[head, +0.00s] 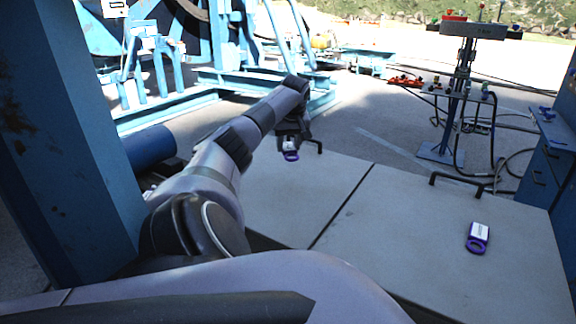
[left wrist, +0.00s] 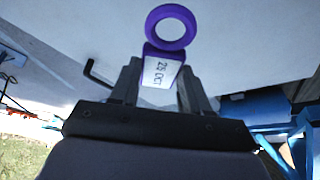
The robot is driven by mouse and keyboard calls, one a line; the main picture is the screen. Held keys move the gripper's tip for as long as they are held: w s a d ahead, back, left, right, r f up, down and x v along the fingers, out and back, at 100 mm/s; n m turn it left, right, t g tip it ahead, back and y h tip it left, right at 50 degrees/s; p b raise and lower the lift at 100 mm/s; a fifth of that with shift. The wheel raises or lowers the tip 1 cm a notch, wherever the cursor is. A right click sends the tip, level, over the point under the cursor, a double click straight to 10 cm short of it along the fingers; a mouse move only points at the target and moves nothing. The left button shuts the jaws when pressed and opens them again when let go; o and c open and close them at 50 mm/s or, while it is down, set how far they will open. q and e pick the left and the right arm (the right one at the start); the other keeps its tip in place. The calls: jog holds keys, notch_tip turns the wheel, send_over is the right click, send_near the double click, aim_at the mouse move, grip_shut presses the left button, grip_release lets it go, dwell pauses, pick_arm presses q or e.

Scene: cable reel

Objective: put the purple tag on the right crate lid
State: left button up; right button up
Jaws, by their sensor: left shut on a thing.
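One purple tag (head: 291,155) with a white label and a ring is held by my left gripper (head: 290,143). My right gripper is not in view.
A black handle (head: 455,179) stands at the far edge of the right lid, another (head: 314,144) beside my left gripper. A blue post (head: 70,150) rises at left. A stand with hoses (head: 460,90) is beyond. Most of the right lid is bare.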

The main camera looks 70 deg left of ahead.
pick_arm(q)
send_over(288, 178)
jog(key=d, duration=0.2)
jog(key=f, duration=0.5)
jog(key=shift+s+a, duration=0.1)
jog(key=shift+a, duration=0.1)
jog(key=shift+f+b, duration=0.55)
jog(key=shift+f, duration=1.85)
jog(key=shift+r, duration=0.1)
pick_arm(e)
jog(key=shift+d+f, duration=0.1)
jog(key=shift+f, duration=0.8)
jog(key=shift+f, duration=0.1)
pick_arm(q)
jog(key=o, duration=1)
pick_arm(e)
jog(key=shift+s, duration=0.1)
pick_arm(q)
jog(key=shift+o, duration=0.2)
jog(key=shift+s+d+r, duration=0.1)
jog(key=shift+r, duration=0.5)
jog(key=p+v, duration=0.1)
jog(key=v, duration=0.9)
jog(key=shift+d+r, duration=0.25)
jog(key=shift+r, duration=0.1)
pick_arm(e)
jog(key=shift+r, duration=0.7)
